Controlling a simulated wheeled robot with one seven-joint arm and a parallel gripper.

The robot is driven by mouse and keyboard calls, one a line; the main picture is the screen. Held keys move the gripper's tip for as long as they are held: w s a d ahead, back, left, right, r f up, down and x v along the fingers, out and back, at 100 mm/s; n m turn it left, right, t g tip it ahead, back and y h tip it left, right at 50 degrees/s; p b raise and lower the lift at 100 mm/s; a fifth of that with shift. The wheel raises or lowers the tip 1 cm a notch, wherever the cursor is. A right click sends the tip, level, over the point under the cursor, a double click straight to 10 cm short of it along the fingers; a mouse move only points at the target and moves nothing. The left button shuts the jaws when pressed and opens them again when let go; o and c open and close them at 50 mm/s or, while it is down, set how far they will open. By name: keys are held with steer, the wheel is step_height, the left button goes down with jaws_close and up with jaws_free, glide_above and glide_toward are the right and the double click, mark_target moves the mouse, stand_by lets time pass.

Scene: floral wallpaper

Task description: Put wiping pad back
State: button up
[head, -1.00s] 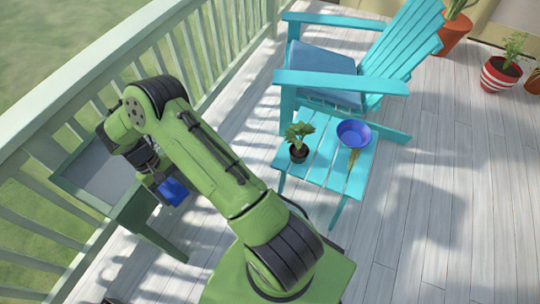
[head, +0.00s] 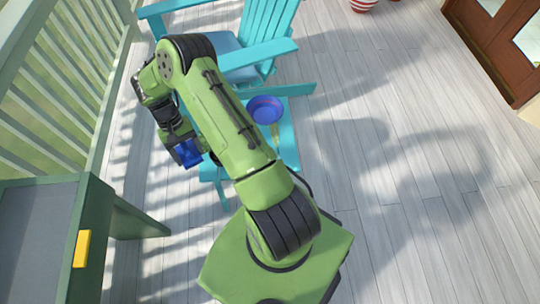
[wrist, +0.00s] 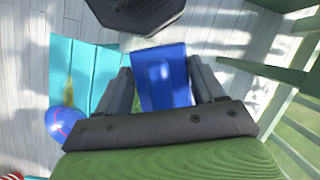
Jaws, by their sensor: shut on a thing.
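The wiping pad appears to be the blue, block-shaped thing (head: 188,153) in my gripper (head: 178,137). In the wrist view the blue pad (wrist: 165,78) sits between the two dark fingers of my gripper (wrist: 161,88), which are shut on it. In the head view it hangs below my wrist, to the left of the turquoise side table (head: 284,150), clear of the green table.
A dark green table (head: 35,235) with a grey top stands at lower left; a yellow block (head: 82,248) is at its right edge. A turquoise chair (head: 240,55) is behind. A railing (head: 65,80) runs along the left. The right floor is clear.

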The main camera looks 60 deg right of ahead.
steer(key=s+d+f+m+t+y+b, duration=0.1)
steer(key=s+d+f+m+t+b, duration=0.45)
steer(key=d+m, duration=0.6)
steer(key=s+d+f+m+t+b, duration=0.2)
steer(key=s+d+f+m+b, duration=0.2)
steer(key=s+d+f+m, duration=0.55)
steer(key=w+d+f+b, duration=0.1)
steer(key=f, duration=0.1)
steer(key=w+f+m+b, duration=0.1)
steer(key=f, duration=0.2)
steer(key=d+f+m+b, duration=0.1)
steer(key=f+b, duration=0.1)
steer(key=f, duration=0.1)
steer(key=shift+w+d+f, duration=0.15)
steer(key=shift+w+d, duration=0.15)
steer(key=shift+w, duration=0.1)
steer(key=o, duration=1)
